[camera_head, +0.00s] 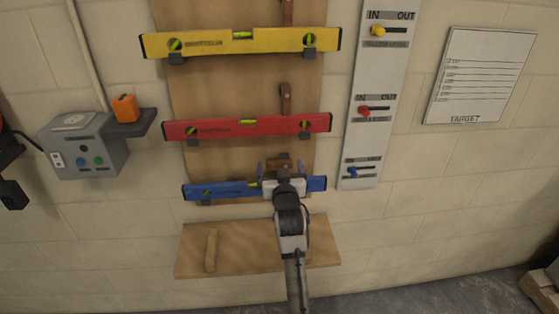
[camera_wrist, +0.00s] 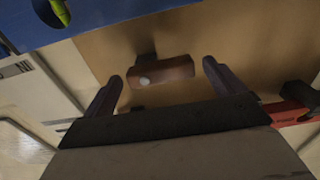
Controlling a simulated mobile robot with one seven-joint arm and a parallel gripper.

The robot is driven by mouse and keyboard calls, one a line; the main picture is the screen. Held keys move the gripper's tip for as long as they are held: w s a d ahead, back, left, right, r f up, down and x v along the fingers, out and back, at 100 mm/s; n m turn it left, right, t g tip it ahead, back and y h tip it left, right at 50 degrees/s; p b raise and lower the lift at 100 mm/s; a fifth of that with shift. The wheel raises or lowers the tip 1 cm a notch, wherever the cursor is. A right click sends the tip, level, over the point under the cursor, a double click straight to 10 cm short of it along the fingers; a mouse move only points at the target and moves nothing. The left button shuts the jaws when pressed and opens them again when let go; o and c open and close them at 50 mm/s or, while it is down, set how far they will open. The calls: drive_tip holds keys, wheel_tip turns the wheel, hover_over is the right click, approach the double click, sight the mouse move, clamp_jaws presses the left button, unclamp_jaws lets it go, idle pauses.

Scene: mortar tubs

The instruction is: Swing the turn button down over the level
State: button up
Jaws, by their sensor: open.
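The blue level (camera_head: 225,190) rests on the lowest pair of supports on the wooden board, partly hidden by my gripper. It also shows at the top left of the wrist view (camera_wrist: 100,18). Its brown turn button (camera_wrist: 165,73) lies sideways, roughly parallel to the level and apart from its edge. A pale pivot head shows near the button's left end in the wrist view. My gripper (camera_head: 281,167) is open in front of the board. In the wrist view its fingers (camera_wrist: 163,74) stand on either side of the button, with gaps; contact with the board cannot be told.
A red level (camera_head: 220,129) and a yellow level (camera_head: 210,43) hang above, with upright turn buttons (camera_head: 285,100) over them. A wooden shelf (camera_head: 260,240) juts out below. A slider panel (camera_head: 383,100) is at right, a grey control box (camera_head: 85,145) at left.

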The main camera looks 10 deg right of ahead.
drive_tip(key=shift+w, duration=0.85)
drive_tip(key=c, duration=1)
drive_tip(key=shift+f+n+b, duration=0.35)
drive_tip(key=shift+n+b, duration=0.15)
drive_tip(key=shift+b, duration=0.3)
drive_tip(key=shift+n+b, duration=0.95)
drive_tip(key=shift+n, duration=0.05)
drive_tip(key=shift+r, duration=0.1)
drive_tip(key=o, duration=1)
